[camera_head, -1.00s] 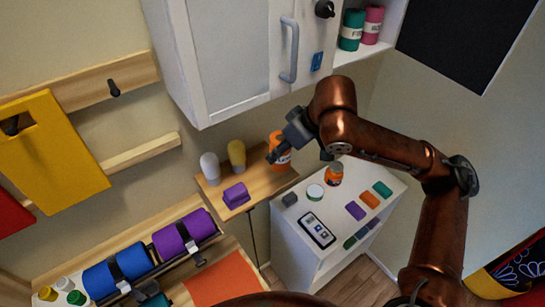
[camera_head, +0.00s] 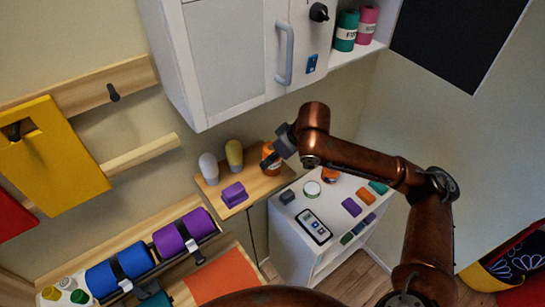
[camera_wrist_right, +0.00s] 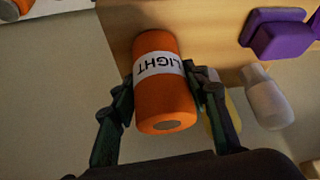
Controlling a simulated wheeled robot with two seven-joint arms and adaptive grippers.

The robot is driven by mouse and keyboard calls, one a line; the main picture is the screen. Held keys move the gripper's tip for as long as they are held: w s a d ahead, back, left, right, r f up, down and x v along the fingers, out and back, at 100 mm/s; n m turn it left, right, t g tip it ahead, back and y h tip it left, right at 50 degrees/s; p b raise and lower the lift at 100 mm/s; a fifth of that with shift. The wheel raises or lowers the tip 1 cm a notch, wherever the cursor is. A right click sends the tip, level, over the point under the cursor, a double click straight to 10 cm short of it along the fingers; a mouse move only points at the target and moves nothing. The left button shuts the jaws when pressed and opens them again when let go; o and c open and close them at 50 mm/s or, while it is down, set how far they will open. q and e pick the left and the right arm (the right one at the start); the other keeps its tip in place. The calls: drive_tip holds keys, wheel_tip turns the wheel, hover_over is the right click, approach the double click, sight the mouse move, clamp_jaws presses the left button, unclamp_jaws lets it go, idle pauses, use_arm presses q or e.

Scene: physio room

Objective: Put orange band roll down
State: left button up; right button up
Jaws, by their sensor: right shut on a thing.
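The orange band roll (camera_wrist_right: 164,98) has a white band reading "LIGHT". In the right wrist view it lies between the two fingers of my right gripper (camera_wrist_right: 160,100), which is shut on it. In the head view the roll (camera_head: 267,152) is partly hidden by my right gripper (camera_head: 276,160). It is at the right part of the small wooden shelf (camera_head: 262,188), near the wall. I cannot tell whether its lower end touches the wood. My left gripper is not in view.
A purple block (camera_head: 234,194), a white bulb-shaped thing (camera_head: 209,168) and a yellow one (camera_head: 235,156) stand on the shelf. A white cabinet (camera_head: 235,60) hangs above. A lower white unit (camera_head: 290,240) to the right holds a phone (camera_head: 314,227) and coloured pieces.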

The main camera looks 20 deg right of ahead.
drive_tip(key=shift+f, duration=0.1)
drive_tip(key=o, duration=1.4)
drive_tip(key=b+v, duration=0.1)
drive_tip(key=v, duration=1.1)
